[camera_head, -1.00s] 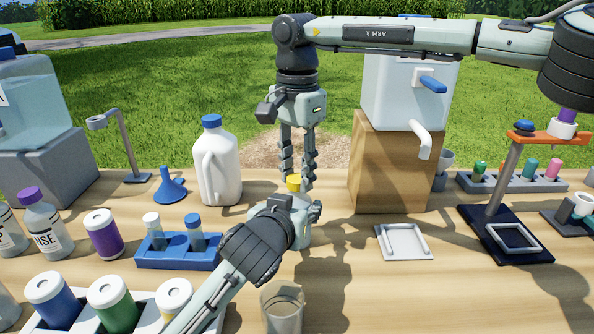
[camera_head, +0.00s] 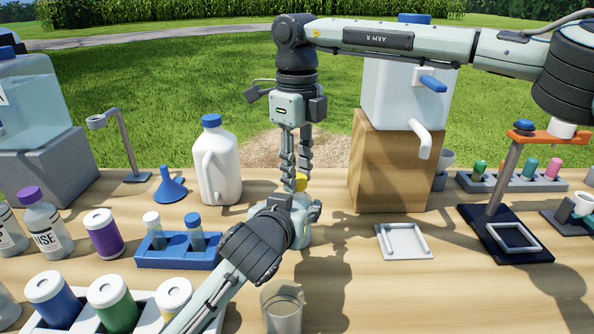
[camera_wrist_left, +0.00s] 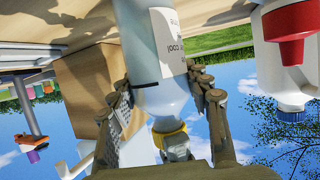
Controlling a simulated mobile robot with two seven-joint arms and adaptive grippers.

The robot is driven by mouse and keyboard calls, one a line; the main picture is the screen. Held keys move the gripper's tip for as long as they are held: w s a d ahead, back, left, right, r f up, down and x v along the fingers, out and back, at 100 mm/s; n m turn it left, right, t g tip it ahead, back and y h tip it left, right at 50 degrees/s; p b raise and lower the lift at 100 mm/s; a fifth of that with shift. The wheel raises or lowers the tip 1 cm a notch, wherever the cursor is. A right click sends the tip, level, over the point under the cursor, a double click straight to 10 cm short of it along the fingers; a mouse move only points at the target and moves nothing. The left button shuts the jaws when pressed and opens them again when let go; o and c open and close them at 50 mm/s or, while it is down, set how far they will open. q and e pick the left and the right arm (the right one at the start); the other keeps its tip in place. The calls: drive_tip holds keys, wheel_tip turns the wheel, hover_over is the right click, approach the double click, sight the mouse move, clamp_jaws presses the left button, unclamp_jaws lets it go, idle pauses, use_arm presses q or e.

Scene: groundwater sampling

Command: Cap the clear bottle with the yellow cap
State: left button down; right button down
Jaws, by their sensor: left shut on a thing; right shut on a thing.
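The clear bottle (camera_wrist_left: 160,45), with a printed label, fills the middle of the left wrist view, which shows the scene upside down. My left gripper (camera_head: 298,212) is shut around the bottle, with one finger on each side in the wrist view (camera_wrist_left: 162,95). The yellow cap (camera_head: 301,182) is at the bottle's mouth; it also shows at the neck in the wrist view (camera_wrist_left: 170,136). My right gripper (camera_head: 297,180) points straight down from above and is shut on the cap. The left gripper hides most of the bottle in the head view.
A glass beaker (camera_head: 282,308) stands in front of the left gripper. A white jug (camera_head: 217,168) and blue funnel (camera_head: 170,188) are behind left, a blue vial rack (camera_head: 178,260) at left. A wooden block (camera_head: 385,175) and a square white frame (camera_head: 404,256) are at right.

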drive_tip(key=m, duration=0.9)
drive_tip(key=shift+m, duration=0.4)
drive_tip(key=c, duration=1.1)
unclamp_jaws()
drive_tip(key=shift+c, duration=0.2)
drive_tip(key=shift+r, duration=2.3)
drive_tip(key=shift+c, duration=0.3)
